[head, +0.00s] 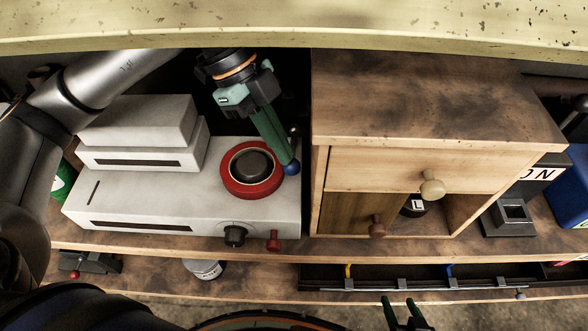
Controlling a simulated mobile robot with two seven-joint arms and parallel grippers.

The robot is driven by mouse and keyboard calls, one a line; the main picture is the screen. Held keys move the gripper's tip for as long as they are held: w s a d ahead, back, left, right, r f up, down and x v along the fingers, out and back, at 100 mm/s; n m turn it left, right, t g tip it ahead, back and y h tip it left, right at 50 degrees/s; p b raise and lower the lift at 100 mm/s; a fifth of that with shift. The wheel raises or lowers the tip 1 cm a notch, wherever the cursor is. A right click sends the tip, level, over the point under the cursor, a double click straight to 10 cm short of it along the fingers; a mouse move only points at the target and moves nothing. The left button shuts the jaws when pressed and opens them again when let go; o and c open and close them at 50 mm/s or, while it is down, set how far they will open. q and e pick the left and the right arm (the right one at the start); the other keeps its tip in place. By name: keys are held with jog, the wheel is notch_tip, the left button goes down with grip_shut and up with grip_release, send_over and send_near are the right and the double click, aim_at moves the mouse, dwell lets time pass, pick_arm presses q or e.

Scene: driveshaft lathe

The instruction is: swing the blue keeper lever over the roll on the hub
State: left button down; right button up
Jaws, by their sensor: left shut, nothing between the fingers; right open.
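The red roll (232,182) sits around a dark round hub (251,164) on top of the white machine. The blue keeper lever (292,168) shows only as a blue ball end at the right edge of the roll; the rest of it is hidden or cannot be made out. My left gripper (281,160) points down with its green fingers shut and empty. Its tips are right beside the blue ball; whether they touch it I cannot tell. My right gripper (400,301) is open at the bottom edge, far from the roll.
The white machine (150,205) has a black knob (233,236) and a red knob (273,240) in front. A wooden cabinet (435,105) stands close on the right. A pale beam (300,25) crosses the top. A dark rail (420,277) lies on the lower shelf.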

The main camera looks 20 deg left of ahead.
pick_arm(q)
jog(key=shift+a, duration=0.35)
dwell(0.3)
jog(key=shift+a, duration=0.6)
jog(key=shift+a, duration=0.25)
jog(key=shift+w+a, duration=0.15)
jog(key=shift+a, duration=0.35)
jog(key=shift+w+a, duration=0.1)
jog(key=shift+a, duration=0.25)
dwell(0.3)
jog(key=shift+w+a, duration=0.2)
jog(key=shift+a, duration=0.2)
jog(key=shift+w+a+p, duration=0.2)
jog(key=shift+a+p, duration=0.1)
jog(key=shift+a, duration=0.05)
jog(key=shift+w+a, duration=0.25)
jog(key=shift+a, duration=0.1)
